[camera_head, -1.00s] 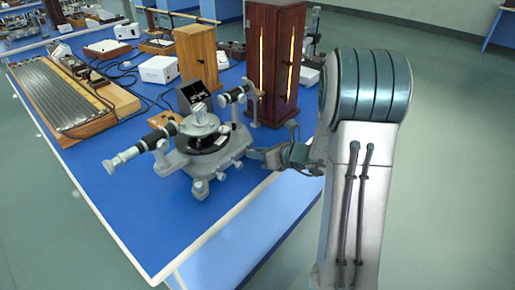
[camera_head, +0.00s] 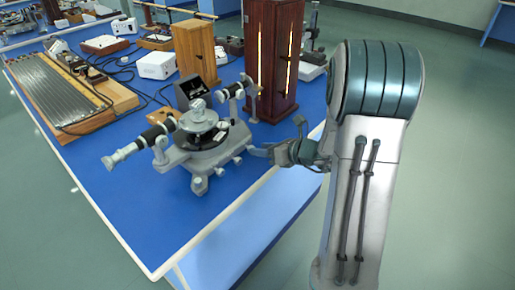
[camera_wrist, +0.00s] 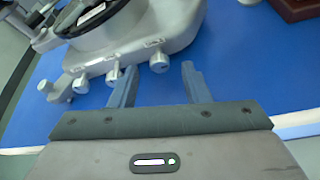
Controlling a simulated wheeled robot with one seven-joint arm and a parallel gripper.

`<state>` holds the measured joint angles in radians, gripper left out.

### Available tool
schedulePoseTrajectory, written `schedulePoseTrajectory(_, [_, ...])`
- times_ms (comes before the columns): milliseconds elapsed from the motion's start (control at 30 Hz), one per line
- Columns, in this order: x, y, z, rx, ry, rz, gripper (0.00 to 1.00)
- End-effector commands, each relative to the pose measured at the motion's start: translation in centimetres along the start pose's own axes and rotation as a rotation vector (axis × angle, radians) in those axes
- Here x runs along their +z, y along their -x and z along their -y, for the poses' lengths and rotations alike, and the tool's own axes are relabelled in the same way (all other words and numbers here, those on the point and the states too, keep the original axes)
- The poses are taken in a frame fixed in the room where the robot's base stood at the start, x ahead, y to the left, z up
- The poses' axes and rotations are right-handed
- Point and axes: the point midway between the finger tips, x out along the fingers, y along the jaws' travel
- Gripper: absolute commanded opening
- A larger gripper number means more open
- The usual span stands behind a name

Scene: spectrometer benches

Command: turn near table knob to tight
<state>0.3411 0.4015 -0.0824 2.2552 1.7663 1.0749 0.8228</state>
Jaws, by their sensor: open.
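The grey spectrometer (camera_head: 205,150) stands on the blue bench near its front edge, its round black table in the middle. In the wrist view, several small silver knobs stick out of its base (camera_wrist: 182,25). One knob (camera_wrist: 159,62) lies just beyond the gap between my fingertips; another knob (camera_wrist: 113,75) is beside my left fingertip. I cannot tell from looks which is the table knob, or whether any knob is tight. My gripper (camera_head: 277,138) is open and empty, at the right of the spectrometer; its open fingers also show in the wrist view (camera_wrist: 157,73).
A tall dark wooden cabinet (camera_head: 272,60) with a lit slit stands behind the spectrometer. A lighter wooden box (camera_head: 196,52), a white box (camera_head: 155,65) and a long ribbed board (camera_head: 60,90) are farther back and left. The bench edge (camera_head: 215,227) runs below my gripper.

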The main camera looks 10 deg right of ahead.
Motion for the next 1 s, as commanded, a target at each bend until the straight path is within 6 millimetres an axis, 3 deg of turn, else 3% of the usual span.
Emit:
schedulePoseTrajectory(200, [0.1,5.4,0.1,-0.005,0.001,0.002,0.43])
schedulePoseTrajectory(433, [0.1,9.5,0.1,-0.003,0.001,0.002,0.43])
schedulePoseTrajectory(633, [0.0,11.0,0.0,0.000,0.000,0.000,0.43])
schedulePoseTrajectory(1000, [0.0,11.1,0.0,0.001,0.000,0.000,0.43])
